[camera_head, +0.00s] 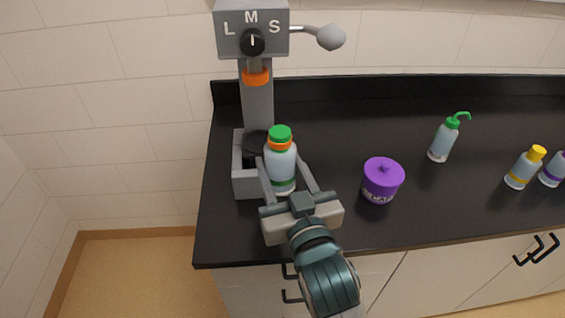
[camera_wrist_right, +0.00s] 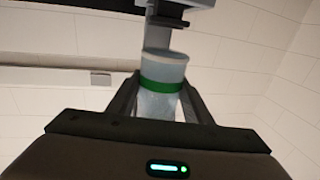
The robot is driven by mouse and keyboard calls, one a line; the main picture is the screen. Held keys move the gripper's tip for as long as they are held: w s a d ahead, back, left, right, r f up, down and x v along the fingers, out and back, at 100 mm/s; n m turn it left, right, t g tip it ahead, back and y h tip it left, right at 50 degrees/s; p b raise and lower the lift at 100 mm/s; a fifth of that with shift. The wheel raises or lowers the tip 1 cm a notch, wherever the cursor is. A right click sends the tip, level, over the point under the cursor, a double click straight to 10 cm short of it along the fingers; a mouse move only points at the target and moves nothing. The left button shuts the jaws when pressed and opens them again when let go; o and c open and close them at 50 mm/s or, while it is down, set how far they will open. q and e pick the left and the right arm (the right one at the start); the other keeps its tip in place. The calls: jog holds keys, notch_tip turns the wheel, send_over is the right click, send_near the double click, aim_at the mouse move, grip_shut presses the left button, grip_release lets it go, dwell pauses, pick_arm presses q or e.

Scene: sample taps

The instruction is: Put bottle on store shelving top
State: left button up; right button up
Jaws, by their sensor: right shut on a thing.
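A pale bottle (camera_head: 280,166) with a green cap and an orange ring stands upright at the grey dispenser machine (camera_head: 262,100). My right gripper (camera_head: 288,178) is shut on the bottle, with one finger on each side. In the right wrist view the bottle (camera_wrist_right: 160,80) shows a green band between the fingers of my gripper (camera_wrist_right: 160,100). The bottle is in front of the machine's base; whether it touches the base or counter is hard to tell. My left gripper does not show. I cannot see any store shelving clearly.
A purple lidded jar (camera_head: 382,180) stands right of my gripper on the black counter (camera_head: 330,130). Farther right are a green-spouted wash bottle (camera_head: 443,139), a yellow-capped bottle (camera_head: 525,168) and a purple-labelled bottle (camera_head: 553,170). The counter's back middle is clear.

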jog(key=w+d+f+m+h, duration=0.1)
jog(key=w+d+f+h, duration=0.1)
jog(key=d, duration=0.6)
jog(key=w+d+f+m+h, duration=0.1)
jog(key=d+f, duration=0.4)
jog(key=d, duration=0.3)
jog(key=shift+w+d+h, duration=0.35)
jog(key=shift+w+h, duration=0.05)
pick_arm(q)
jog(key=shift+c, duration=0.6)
